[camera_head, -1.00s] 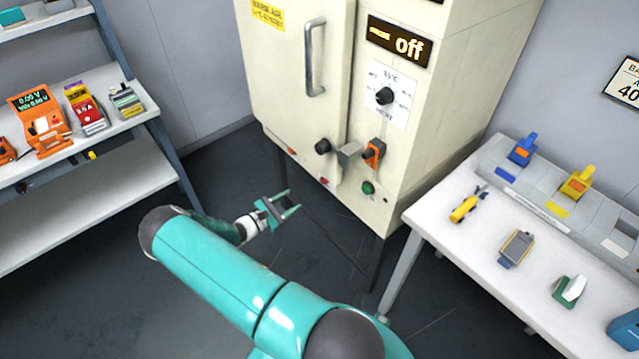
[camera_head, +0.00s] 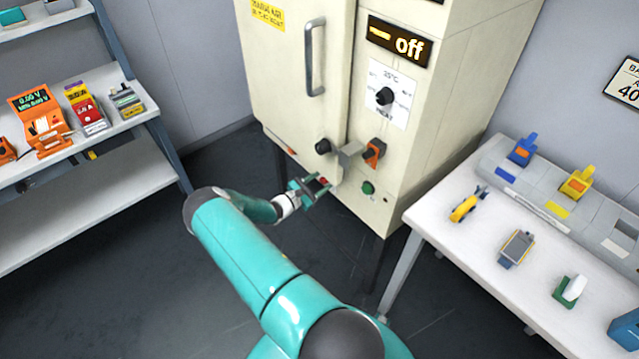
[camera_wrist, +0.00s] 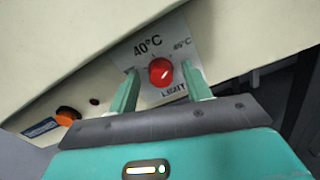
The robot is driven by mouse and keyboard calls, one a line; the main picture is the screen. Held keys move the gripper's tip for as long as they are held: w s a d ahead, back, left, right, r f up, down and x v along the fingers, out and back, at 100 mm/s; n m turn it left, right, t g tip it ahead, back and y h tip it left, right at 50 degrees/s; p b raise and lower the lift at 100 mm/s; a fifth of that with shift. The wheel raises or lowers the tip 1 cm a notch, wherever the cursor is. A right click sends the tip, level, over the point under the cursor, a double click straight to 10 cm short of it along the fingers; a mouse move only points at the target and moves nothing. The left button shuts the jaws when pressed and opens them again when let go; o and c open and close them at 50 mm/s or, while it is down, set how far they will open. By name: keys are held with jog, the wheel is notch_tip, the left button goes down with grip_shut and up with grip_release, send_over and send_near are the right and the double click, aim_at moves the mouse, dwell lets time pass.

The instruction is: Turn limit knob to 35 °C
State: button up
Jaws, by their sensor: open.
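The limit knob (camera_wrist: 161,72) is red and round, on a white plate (camera_wrist: 150,42) on the cream cabinet's lower face. The plate reads "40°C" above the knob, "45°C" to its right and "LIMIT" below it. My gripper (camera_head: 322,184) is open at the cabinet's lower front. In the wrist view its two green fingers stand left and right of the red knob, with gaps on both sides. I cannot tell how far the fingertips are from the panel. The knob's pointer direction is not clear. In the head view the gripper partly hides the knob.
The cabinet (camera_head: 290,85) has a long door handle (camera_head: 314,58), a display reading "off" (camera_head: 400,41), a black dial (camera_head: 384,96), an orange switch (camera_head: 374,150) and a green button (camera_head: 368,188). An orange knob (camera_wrist: 67,115) is left of the limit plate. A white table (camera_head: 470,255) stands at right.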

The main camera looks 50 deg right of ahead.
jog(key=c, duration=1)
